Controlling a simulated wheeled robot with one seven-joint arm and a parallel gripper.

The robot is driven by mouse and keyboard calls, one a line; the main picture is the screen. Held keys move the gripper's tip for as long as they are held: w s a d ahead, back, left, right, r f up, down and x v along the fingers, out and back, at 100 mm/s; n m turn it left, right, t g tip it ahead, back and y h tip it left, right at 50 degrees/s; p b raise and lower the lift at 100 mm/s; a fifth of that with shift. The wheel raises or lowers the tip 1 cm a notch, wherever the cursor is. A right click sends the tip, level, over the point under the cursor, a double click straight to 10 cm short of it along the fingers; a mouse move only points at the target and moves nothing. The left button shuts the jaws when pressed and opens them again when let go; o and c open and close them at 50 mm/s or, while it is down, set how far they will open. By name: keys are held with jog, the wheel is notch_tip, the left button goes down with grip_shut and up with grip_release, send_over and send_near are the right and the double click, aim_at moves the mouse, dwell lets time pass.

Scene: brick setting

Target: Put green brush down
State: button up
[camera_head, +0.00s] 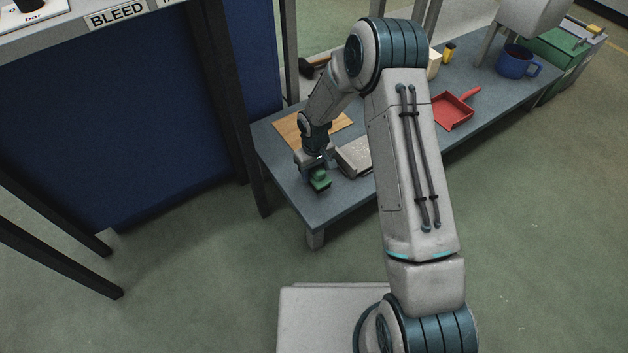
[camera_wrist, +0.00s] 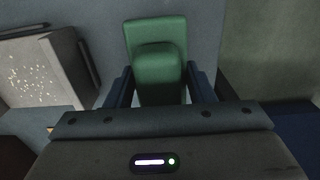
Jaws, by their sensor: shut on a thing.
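The green brush (camera_head: 320,181) is in my gripper (camera_head: 314,172), over the near left end of the low grey-blue table (camera_head: 349,203). In the wrist view the green brush (camera_wrist: 156,40) sits between the two dark fingers of my gripper (camera_wrist: 160,88), which are shut on it. Its green back and raised grip face the wrist camera. Its underside is hidden, so I cannot tell whether it touches the table.
A grey speckled object (camera_head: 356,156) lies right of the brush, by a wooden board (camera_head: 287,129). A red dustpan (camera_head: 455,110) and blue mug (camera_head: 515,62) stand farther along the table. A dark-legged bench with a blue panel (camera_head: 150,110) is at left.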

aim_at(315, 179)
jog(key=shift+f+b, duration=0.9)
jog(key=shift+f, duration=1.05)
jog(key=shift+f, duration=0.2)
jog(key=o, duration=0.9)
jog(key=shift+r, duration=0.1)
